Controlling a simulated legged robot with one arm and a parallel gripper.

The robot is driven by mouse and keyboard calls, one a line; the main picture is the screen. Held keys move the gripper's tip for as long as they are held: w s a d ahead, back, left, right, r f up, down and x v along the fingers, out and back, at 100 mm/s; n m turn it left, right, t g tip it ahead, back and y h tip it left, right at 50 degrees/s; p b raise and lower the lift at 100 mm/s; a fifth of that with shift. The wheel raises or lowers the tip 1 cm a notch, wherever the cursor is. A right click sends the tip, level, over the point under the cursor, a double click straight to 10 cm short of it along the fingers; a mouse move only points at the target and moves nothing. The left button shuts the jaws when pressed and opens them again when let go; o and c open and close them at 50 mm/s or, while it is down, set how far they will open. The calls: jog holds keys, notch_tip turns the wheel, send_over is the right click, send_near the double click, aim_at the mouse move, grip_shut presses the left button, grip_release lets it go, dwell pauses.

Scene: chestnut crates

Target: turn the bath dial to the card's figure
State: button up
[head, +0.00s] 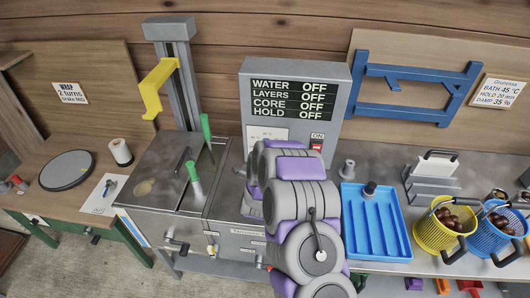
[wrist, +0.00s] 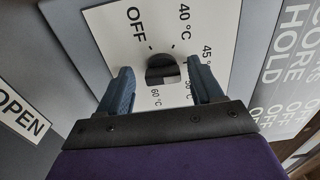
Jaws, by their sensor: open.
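The bath dial (wrist: 160,66) is a dark round knob on a white plate (wrist: 118,22) marked OFF, 40 °C, 45 °C and 60 °C, with another mark partly hidden. I cannot tell clearly which mark it points to. My gripper (wrist: 161,86) is open, its two blue-grey fingers on either side of the dial; contact is not visible. In the head view my arm hides the gripper and dial, and part of the white plate (head: 266,133) shows. The card (head: 497,91) at the right reads BATH 45 °C, HOLD 20 min, DAMP 35 %.
The display (head: 292,100) reads OFF for WATER, LAYERS, CORE and HOLD. A red switch (head: 316,146) marked ON sits below it. A blue tray (head: 377,240), a yellow basket (head: 432,238) and a blue basket (head: 486,238) stand right of my arm. A steel tank (head: 165,200) stands left.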

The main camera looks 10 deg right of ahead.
jog(key=p+v, duration=0.5)
jog(key=v, duration=1.1)
jog(key=shift+a+r+p, duration=0.15)
jog(key=shift+a+p, duration=0.05)
jog(key=shift+p, duration=0.15)
jog(key=shift+s+p, duration=0.3)
jog(key=shift+s, duration=0.35)
